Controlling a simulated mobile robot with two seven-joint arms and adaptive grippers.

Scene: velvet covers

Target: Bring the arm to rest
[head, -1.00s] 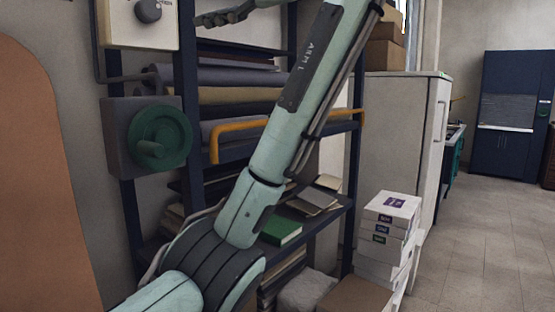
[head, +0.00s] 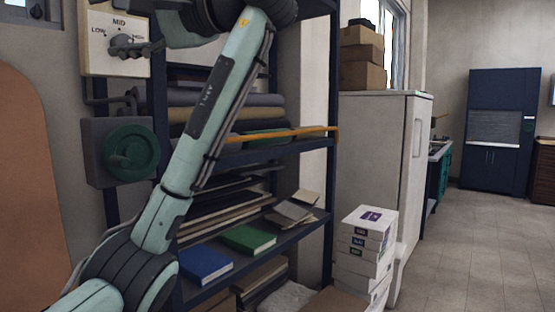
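My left arm rises from the lower left across the shelf, and its wrist bends back left at the top. My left gripper (head: 140,49), dark, is in front of the dial on the white control panel (head: 98,62). The panel is marked LOW, MID and a third, partly hidden word. The dial's dark knob (head: 121,41) overlaps the gripper in the picture, so I cannot tell whether they touch or whether the fingers are open. My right gripper is not in view.
A green handwheel (head: 131,150) sits on a grey box below the panel. The shelf holds fabric rolls, an orange bar (head: 290,134), a blue book (head: 205,264) and a green book (head: 248,239). White boxes (head: 366,228) stand before a fridge (head: 375,150). Floor at right is clear.

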